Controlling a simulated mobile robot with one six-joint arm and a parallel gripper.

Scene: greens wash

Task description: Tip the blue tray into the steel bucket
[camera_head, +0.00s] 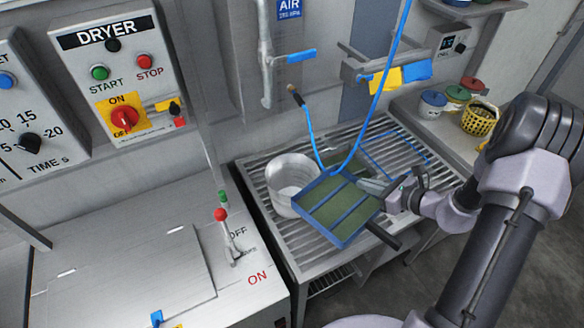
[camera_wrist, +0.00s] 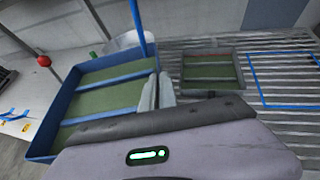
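The blue tray (camera_head: 342,234) has blue dividers and a flat green load; it also fills the left of the wrist view (camera_wrist: 45,140). My gripper (camera_head: 371,189) is at the tray's right side. In the wrist view its two fingertips (camera_wrist: 158,92) are close together at the tray's edge and look shut on it. The tray looks raised above the slatted rack and slightly tilted, its left corner close to the steel bucket (camera_head: 284,199). The bucket stands upright on the rack, partly hidden by the tray; its rim shows behind the tray in the wrist view (camera_wrist: 122,41).
A grey tray with green in it (camera_wrist: 211,85) lies on the slatted rack (camera_head: 290,235). A blue hose (camera_head: 370,125) hangs just behind the blue tray. A black handle (camera_head: 383,235) juts out beside the tray. A lever (camera_head: 228,237) stands on the machine to the left.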

